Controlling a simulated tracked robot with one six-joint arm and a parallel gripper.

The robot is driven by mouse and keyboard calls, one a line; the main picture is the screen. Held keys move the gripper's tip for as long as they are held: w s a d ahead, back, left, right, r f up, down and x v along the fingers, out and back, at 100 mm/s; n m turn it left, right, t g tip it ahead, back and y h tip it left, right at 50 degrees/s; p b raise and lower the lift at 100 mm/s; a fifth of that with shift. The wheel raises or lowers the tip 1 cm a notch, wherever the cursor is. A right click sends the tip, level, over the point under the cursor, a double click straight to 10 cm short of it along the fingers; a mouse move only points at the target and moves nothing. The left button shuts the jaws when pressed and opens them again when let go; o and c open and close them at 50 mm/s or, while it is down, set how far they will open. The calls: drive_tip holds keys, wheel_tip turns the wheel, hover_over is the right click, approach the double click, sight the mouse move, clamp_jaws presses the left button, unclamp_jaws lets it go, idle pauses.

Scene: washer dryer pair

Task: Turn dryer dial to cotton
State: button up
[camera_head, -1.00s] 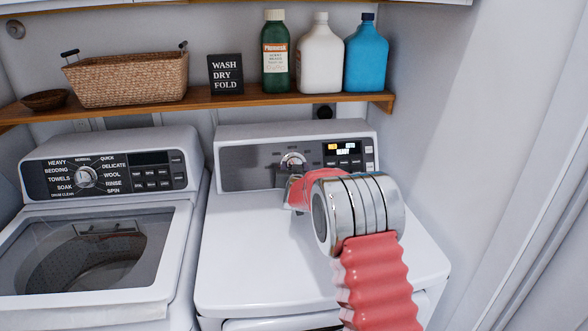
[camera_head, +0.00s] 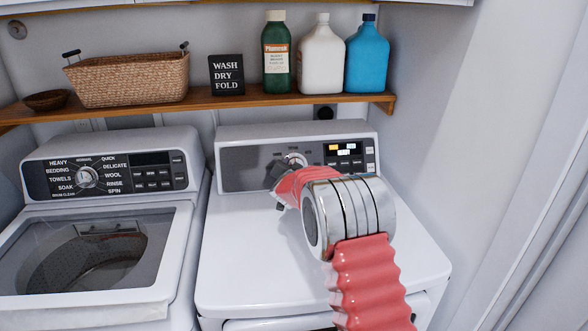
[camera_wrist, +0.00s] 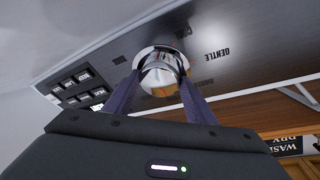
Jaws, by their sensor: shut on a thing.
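The dryer (camera_head: 320,260) is the white machine on the right, with a dark control panel (camera_head: 243,168) along its back. Its silver dial (camera_head: 295,160) shows just past my gripper (camera_head: 277,180), which partly hides it. In the wrist view, my gripper (camera_wrist: 160,92) has its two fingers on either side of the dial (camera_wrist: 162,72), shut on it. The panel appears rotated in that view.
The washer (camera_head: 100,245) with its own dial (camera_head: 86,177) stands to the left. A wooden shelf (camera_head: 220,103) above holds a basket (camera_head: 130,80), a sign (camera_head: 226,75) and bottles (camera_head: 322,55). A white wall (camera_head: 450,150) rises at the right. The dryer's top is otherwise clear.

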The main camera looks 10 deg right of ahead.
drive_tip(key=shift+f, duration=0.25)
drive_tip(key=o, duration=1)
drive_tip(key=shift+r, duration=0.15)
drive_tip(key=shift+o, duration=0.2)
drive_tip(key=shift+s+r, duration=0.1)
drive_tip(key=shift+s, duration=0.05)
drive_tip(key=v, duration=1.3)
drive_tip(key=shift+s, duration=0.25)
